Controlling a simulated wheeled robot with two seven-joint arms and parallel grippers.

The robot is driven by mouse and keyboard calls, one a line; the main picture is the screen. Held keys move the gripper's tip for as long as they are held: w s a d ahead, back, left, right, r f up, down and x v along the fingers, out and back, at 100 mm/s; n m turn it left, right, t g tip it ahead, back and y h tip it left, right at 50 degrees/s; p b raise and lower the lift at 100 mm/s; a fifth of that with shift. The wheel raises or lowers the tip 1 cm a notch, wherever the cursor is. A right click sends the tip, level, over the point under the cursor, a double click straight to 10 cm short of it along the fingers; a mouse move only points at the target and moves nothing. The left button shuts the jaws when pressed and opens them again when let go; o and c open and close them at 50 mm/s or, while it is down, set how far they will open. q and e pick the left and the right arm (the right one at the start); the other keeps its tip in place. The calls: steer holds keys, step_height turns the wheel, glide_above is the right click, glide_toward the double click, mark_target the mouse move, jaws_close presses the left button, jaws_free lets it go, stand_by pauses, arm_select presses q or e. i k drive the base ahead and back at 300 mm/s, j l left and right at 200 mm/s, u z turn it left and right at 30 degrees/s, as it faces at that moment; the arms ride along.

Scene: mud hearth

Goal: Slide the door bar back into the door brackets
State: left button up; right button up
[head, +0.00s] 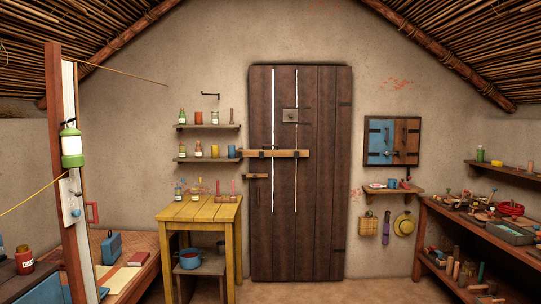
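The dark plank door (323,200) stands in the back wall and looks shut. A light wooden door bar (285,153) lies level across the left half of the door. Its left end reaches past the door's left edge, close to the shelf and blue cup. Dark upright pieces, seemingly the brackets, show on the bar; I cannot tell how the bar sits in them. A shorter wooden piece (257,176) is fixed below it. Neither of my grippers is in view.
A yellow table (200,210) with small bottles stands left of the door. A post (70,200) with a green lantern-like item rises at the left. A cluttered workbench (470,225) runs along the right. The floor before the door is clear.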

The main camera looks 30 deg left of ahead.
mark_target(246, 153)
steer(key=i+j+u, duration=0.3)
steer(key=i, duration=0.2)
steer(key=i+u, duration=0.25)
steer(key=i, duration=0.3)
steer(key=i+u, duration=0.25)
steer(key=i, duration=2.6)
steer(key=i+l+u, duration=0.2)
steer(key=i+u, duration=0.3)
steer(key=i, duration=0.15)
steer(key=i+l+u, duration=0.5)
steer(key=i, duration=0.15)
steer(key=i+l+u, duration=0.5)
steer(key=i+l, duration=0.05)
steer(key=l, duration=0.05)
